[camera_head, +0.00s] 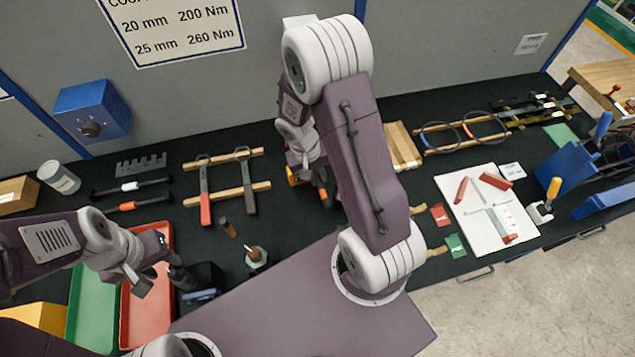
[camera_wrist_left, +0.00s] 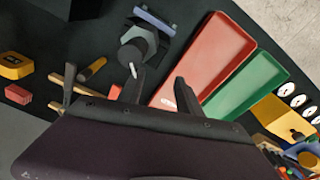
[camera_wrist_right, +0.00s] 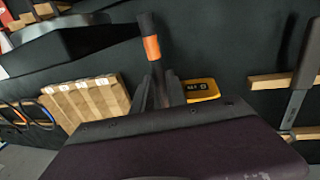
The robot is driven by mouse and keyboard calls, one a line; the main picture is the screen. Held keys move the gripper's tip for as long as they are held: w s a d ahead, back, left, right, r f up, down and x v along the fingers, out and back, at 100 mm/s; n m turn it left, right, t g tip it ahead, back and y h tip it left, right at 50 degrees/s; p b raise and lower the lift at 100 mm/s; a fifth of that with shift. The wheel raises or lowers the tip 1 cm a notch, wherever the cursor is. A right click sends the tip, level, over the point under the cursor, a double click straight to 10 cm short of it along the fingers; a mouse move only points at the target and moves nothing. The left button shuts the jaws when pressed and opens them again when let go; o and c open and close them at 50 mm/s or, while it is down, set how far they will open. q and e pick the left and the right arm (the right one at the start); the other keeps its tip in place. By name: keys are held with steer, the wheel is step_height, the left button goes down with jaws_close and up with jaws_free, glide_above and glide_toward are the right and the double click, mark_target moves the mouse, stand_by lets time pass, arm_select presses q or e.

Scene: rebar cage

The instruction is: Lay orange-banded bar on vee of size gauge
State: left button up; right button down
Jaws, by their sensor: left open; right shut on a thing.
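My right gripper (camera_wrist_right: 158,84) is shut on a dark bar with an orange band (camera_wrist_right: 152,46); the bar sticks out beyond the fingertips. In the head view my own right arm largely hides this gripper and the held bar. Another orange-banded bar (camera_head: 128,206) lies on the black bench at the left, beside a white-banded bar (camera_head: 131,186). A grey notched block (camera_head: 141,165), apparently the size gauge, stands behind them. My left gripper (camera_head: 146,277) is open and empty near the red tray; its spread fingers also show in the left wrist view (camera_wrist_left: 158,88).
A red tray (camera_head: 158,230) and a green tray (camera_head: 84,317) lie at the front left. Long-handled tools (camera_head: 204,190) rest on wooden strips right of the bars. A yellow device (camera_wrist_right: 202,90) lies near my right gripper. A white board (camera_head: 468,218) with small tools lies at the right.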

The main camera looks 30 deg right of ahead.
mark_target(318, 184)
step_height(318, 184, down, 3)
steer(key=shift+f, duration=0.15)
steer(key=shift+w+f, duration=0.1)
steer(key=shift+f, duration=0.05)
steer(key=shift+f+b, duration=0.1)
steer(key=shift+b, duration=0.25)
steer(key=shift+f, duration=0.1)
steer(key=c, duration=1.3)
jaws_free()
steer(key=shift+c, duration=0.2)
